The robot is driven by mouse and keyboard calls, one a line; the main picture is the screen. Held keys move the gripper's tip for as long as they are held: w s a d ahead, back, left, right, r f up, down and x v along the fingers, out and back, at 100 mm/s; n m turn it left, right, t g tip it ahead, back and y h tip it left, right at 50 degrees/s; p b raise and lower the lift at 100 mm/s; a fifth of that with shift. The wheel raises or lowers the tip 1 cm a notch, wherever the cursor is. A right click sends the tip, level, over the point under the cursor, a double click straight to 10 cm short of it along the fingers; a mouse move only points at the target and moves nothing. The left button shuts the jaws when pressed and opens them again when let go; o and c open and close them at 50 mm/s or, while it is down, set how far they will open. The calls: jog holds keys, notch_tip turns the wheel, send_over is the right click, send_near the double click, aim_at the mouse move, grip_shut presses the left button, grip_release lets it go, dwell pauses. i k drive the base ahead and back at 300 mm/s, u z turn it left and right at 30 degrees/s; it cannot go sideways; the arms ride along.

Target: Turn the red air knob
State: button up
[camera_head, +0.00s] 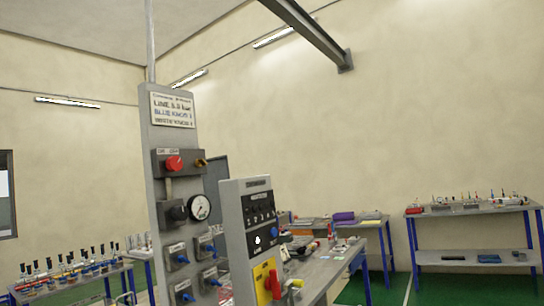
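A round red knob (174,163) sits on a dark block near the top of a tall grey panel (152,131), left of the picture's centre. A small brass fitting (200,163) is just right of the knob. Below are a black knob (179,211) and a round white gauge (200,207). A separate red handle (273,284) is on a yellow plate of the shorter grey box in front on the right. My gripper does not show in this view, and nothing is seen touching the red knob.
The grey control box (232,220) with black faces stands close to the panel's right side. Several blue valve levers sit low on the panel. A cluttered bench (325,268) lies behind the box, with another table (470,256) at far right. The space above the benches is open.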

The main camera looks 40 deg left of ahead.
aim_at(175, 163)
jog(key=u, duration=0.1)
jog(key=i, duration=1.45)
jog(key=u, duration=0.75)
